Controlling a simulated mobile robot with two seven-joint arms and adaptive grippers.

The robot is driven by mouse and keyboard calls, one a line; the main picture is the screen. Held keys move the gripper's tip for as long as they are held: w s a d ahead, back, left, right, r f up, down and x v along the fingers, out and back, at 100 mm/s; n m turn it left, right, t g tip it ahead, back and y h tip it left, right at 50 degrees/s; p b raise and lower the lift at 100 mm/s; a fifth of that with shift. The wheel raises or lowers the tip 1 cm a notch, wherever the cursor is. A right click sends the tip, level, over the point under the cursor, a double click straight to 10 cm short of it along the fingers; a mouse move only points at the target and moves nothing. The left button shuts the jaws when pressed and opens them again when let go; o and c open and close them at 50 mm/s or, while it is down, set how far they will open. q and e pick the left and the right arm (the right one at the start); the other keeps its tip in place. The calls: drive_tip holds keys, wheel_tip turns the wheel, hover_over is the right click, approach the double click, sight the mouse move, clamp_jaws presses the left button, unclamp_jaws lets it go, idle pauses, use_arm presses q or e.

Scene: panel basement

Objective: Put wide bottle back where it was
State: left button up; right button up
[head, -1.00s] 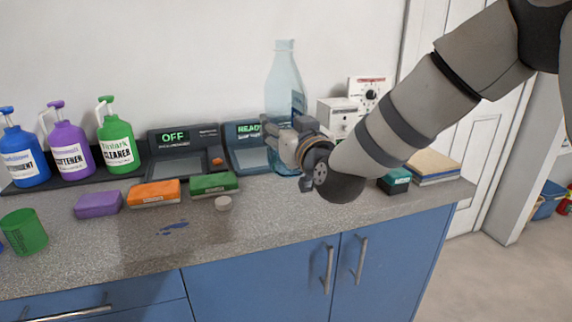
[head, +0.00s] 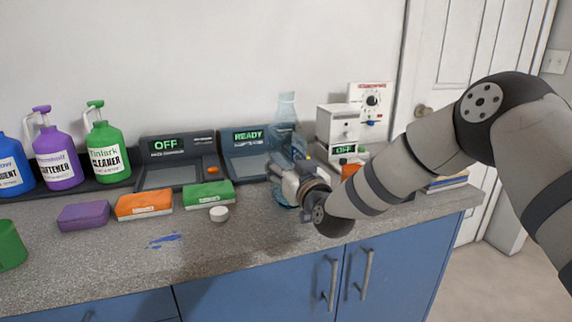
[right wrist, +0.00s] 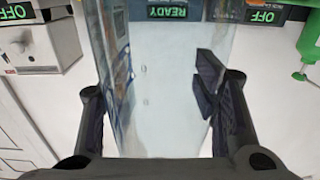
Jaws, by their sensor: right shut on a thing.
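The wide bottle (head: 287,110) is clear, pale blue plastic with a dark label. It is upright in front of the right part of the "READY" device (head: 246,138), and its lower part is partly hidden by my right gripper. My right gripper (head: 279,172) is shut around the bottle's body. In the right wrist view the bottle (right wrist: 165,95) fills the space between the two black fingers (right wrist: 160,110). I cannot tell whether its base touches the counter (head: 120,262). My left gripper is not in view.
An "OFF" device (head: 180,150) stands left of the "READY" one. Purple (head: 83,215), orange (head: 144,205) and green (head: 208,194) sponges and a white cap (head: 219,214) lie in front. A white machine (head: 338,128) stands to the right. Blue liquid (head: 164,239) marks the counter.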

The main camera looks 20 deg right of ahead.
drive_tip(key=shift+f, duration=0.15)
drive_tip(key=o, duration=1.6)
drive_tip(key=shift+o, duration=0.2)
drive_tip(key=shift+r, duration=0.25)
drive_tip(key=s, duration=0.3)
drive_tip(key=s+p, duration=0.1)
drive_tip(key=s, duration=0.3)
drive_tip(key=s+p, duration=0.1)
drive_tip(key=s, duration=0.3)
drive_tip(key=shift+s+d, duration=0.15)
drive_tip(key=shift+d, duration=0.15)
drive_tip(key=shift+s, duration=0.3)
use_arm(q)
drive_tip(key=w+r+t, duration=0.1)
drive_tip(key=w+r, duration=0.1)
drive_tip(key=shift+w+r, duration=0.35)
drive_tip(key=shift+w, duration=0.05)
use_arm(e)
drive_tip(key=shift+f, duration=0.15)
